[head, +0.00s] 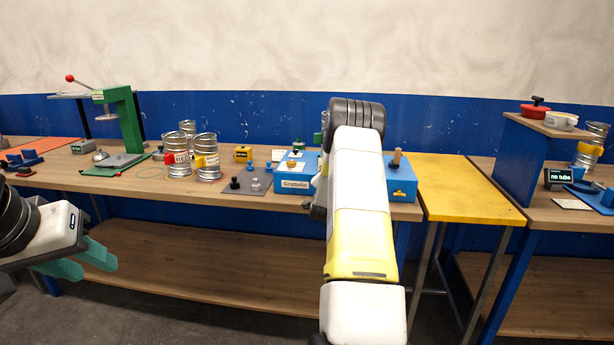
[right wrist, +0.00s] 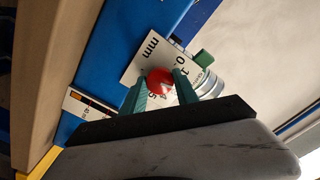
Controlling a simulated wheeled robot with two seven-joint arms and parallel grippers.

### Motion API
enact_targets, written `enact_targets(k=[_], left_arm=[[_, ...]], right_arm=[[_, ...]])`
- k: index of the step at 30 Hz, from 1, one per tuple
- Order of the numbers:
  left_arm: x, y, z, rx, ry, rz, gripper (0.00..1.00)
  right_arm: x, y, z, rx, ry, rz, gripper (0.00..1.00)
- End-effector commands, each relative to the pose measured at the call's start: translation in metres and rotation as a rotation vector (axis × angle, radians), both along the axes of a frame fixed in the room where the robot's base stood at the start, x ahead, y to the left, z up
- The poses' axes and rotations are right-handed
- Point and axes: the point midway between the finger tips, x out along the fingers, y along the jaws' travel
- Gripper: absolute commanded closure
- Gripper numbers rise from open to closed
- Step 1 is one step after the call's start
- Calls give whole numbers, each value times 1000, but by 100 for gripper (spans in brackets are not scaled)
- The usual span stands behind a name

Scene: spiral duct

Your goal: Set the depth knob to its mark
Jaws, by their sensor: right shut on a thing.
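The depth knob (right wrist: 159,82) is red and round and sits on a white scale plate (right wrist: 150,57) marked "mm" with several numbers. The plate is on a blue machine face (right wrist: 112,62) in the right wrist view. My right gripper (right wrist: 161,76) has its teal fingers on both sides of the knob and is shut on it. The fingers cover part of the scale, and I cannot tell where the knob points. In the head view my right arm hides this gripper and the knob. My left gripper (head: 98,264) is open and empty, in front of the bench at the left.
The blue machine (head: 291,184) stands on the wooden bench (head: 130,184) behind my right arm. Left of it are metal duct tubes (head: 206,145) and a green press (head: 131,122). A yellow table (head: 455,185) and a blue stand (head: 518,160) are to the right.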

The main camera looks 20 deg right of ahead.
Motion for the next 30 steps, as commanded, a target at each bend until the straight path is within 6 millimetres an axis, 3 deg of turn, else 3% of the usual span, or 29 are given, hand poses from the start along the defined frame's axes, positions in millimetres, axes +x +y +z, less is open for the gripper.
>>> enact_targets(k=[7,8,10,11,22,30], left_arm=[[0,0,0,0,0,0,64],[0,0,0,0,0,0,64],[0,0,0,0,0,0,64],[0,0,0,0,0,0,64],[0,0,0,0,0,0,64],[0,0,0,0,0,0,64]], right_arm=[[0,1,-3,3,6,2,100],[0,1,-3,3,7,2,58],[0,1,-3,2,5,2,45],[0,1,-2,2,5,2,43],[-4,3,-1,1,3,1,43],[-41,26,-2,1,5,2,43]])
